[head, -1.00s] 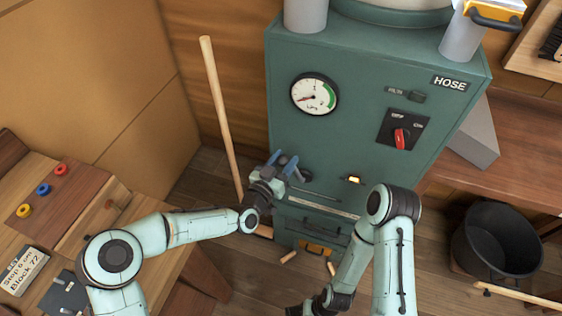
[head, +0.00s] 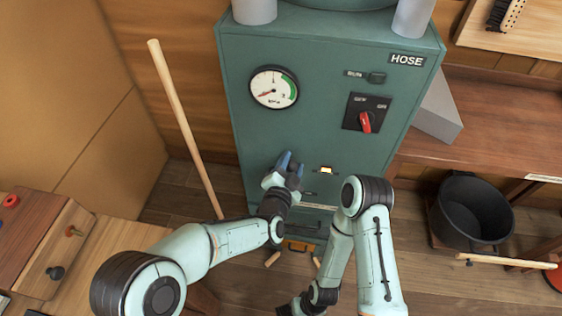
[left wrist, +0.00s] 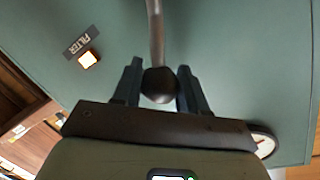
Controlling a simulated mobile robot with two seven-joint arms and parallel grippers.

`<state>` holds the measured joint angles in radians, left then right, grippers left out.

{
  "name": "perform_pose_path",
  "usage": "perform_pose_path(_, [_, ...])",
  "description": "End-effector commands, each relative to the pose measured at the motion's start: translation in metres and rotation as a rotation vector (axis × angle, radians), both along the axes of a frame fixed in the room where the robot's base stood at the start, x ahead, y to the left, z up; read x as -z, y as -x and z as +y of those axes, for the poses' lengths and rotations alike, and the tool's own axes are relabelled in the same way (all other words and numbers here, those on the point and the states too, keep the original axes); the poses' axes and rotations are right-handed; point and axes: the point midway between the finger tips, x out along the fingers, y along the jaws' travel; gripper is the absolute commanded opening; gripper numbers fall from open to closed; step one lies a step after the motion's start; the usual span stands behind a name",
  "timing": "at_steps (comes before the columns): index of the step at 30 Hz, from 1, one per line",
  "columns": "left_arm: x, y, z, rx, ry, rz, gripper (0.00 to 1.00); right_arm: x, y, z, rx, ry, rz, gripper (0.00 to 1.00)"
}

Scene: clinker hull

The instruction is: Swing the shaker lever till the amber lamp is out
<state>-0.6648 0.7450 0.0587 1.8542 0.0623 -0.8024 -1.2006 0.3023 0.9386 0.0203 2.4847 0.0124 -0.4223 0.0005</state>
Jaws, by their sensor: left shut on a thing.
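The teal cabinet (head: 300,130) stands in front of me. Its amber lamp (head: 326,170) glows; in the left wrist view the lit lamp (left wrist: 88,60) sits beside a FILTER label. My left gripper (head: 288,162) is at the lower cabinet front, left of the lamp. In the left wrist view, the left gripper (left wrist: 158,86) is shut on the dark round knob of the shaker lever (left wrist: 156,30), whose rod runs up the picture. In the head view the gripper hides the knob. My right gripper (head: 290,308) is low at the bottom edge, its fingers not clear.
A pressure gauge (head: 274,87) and a red rotary switch (head: 366,121) are higher on the cabinet. A wooden pole (head: 185,125) leans at its left. A black bucket (head: 472,212) stands at the right. A wooden bench (head: 50,250) is at the left.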

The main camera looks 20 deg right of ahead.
Motion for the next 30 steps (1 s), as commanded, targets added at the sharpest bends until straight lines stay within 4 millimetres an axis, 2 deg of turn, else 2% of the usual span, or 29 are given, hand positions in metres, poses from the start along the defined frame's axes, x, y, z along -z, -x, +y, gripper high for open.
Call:
perform_pose_path(9, [0.0090, 0.0078, -0.0106, 0.001, -0.100, -0.061, 0.00, -0.0021, 0.0012, -0.0002, 0.000, 0.000, 0.004, 0.00])
perform_pose_path(25, [0.0126, 0.0092, -0.0120, 0.001, -0.120, -0.068, 0.00, -0.0022, 0.0015, -0.0002, -0.001, -0.001, 0.005, 0.00])
perform_pose_path(26, [0.0128, 0.0093, -0.0120, 0.002, -0.120, -0.068, 0.52, -0.0022, 0.0014, -0.0002, -0.001, -0.001, 0.005, 0.00])
perform_pose_path(27, [0.0127, 0.0093, -0.0120, 0.001, -0.120, -0.068, 0.65, -0.0022, 0.0014, -0.0001, -0.001, -0.001, 0.005, 0.00])
perform_pose_path(30, [0.0116, 0.0090, -0.0121, 0.001, -0.117, -0.070, 0.66, -0.0022, 0.0014, -0.0001, -0.001, -0.001, 0.005, 0.00])
